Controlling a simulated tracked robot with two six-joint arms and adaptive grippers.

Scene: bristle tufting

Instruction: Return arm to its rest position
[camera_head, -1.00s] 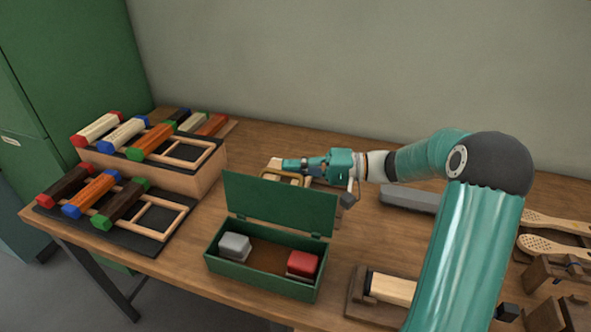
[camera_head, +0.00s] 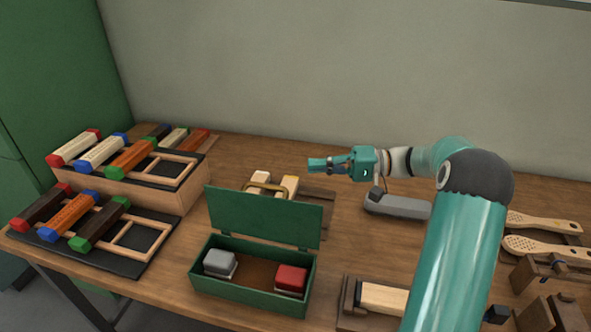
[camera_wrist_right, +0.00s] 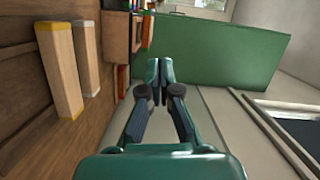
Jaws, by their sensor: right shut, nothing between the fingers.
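My right gripper (camera_head: 318,165) is shut and empty. In the head view it points left, above the back of the wooden table (camera_head: 342,227), behind the open green box. In the right wrist view its shut fingers (camera_wrist_right: 160,72) point away from the camera, with nothing held. Two pale blocks (camera_head: 285,187) stand behind the box's lid, left of and below the gripper; they also show at the left of the right wrist view (camera_wrist_right: 58,70). My left gripper is not in view.
The green box (camera_head: 253,294) holds a grey block (camera_head: 220,262) and a red block (camera_head: 291,278). Racks of coloured-end bars (camera_head: 130,195) stand at left. A grey device (camera_head: 398,206) lies below the right wrist. Wooden brushes (camera_head: 545,222) lie at right.

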